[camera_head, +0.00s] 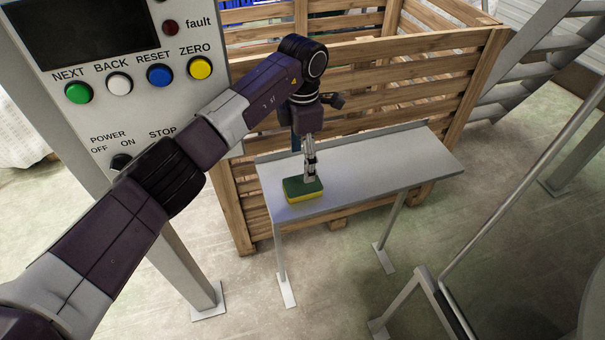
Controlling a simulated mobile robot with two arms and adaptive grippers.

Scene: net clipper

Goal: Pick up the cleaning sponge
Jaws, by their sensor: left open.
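The cleaning sponge (303,191) is green on top and yellow below. It lies near the front left edge of a narrow grey metal table (395,163). My left gripper (310,178) points down at the back right part of the sponge, its fingertips very near or at its top. It is open. I cannot tell whether the fingers touch the sponge. My right gripper is not in view.
A wooden slatted crate (365,70) stands right behind the table. A control panel (120,85) with coloured buttons stands at the left, close to my left arm. Metal railings (520,185) and stairs are at the right. The table's right half is clear.

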